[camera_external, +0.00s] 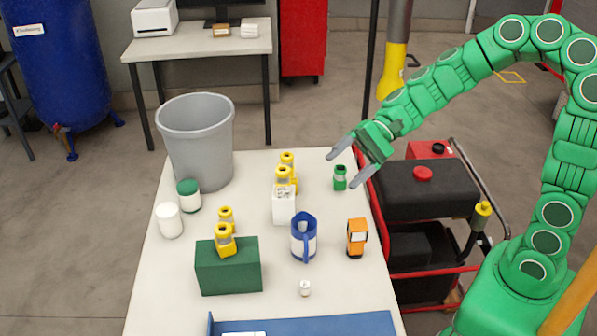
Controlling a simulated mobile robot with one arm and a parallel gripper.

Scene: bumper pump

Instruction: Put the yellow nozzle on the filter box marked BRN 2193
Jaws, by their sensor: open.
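Several yellow nozzle-like pieces stand on the table. One yellow piece (283,180) is on or just behind a white box (284,207), and another (288,160) is right behind it. A third yellow piece (225,241) is at the top of a dark green box (228,268), with one more (226,217) behind. I cannot read BRN 2193 on either box. My gripper (343,171) is open and empty, its fingers spread around the view of a small green piece (340,178). I cannot tell its height above that piece.
A grey bin (196,145), a white jar (169,220) and a green-lidded jar (188,196) stand at the table's left. A blue mug (304,240), an orange device (357,238) and a small white bottle (305,289) are nearer. A blue tray (330,326) lies in front.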

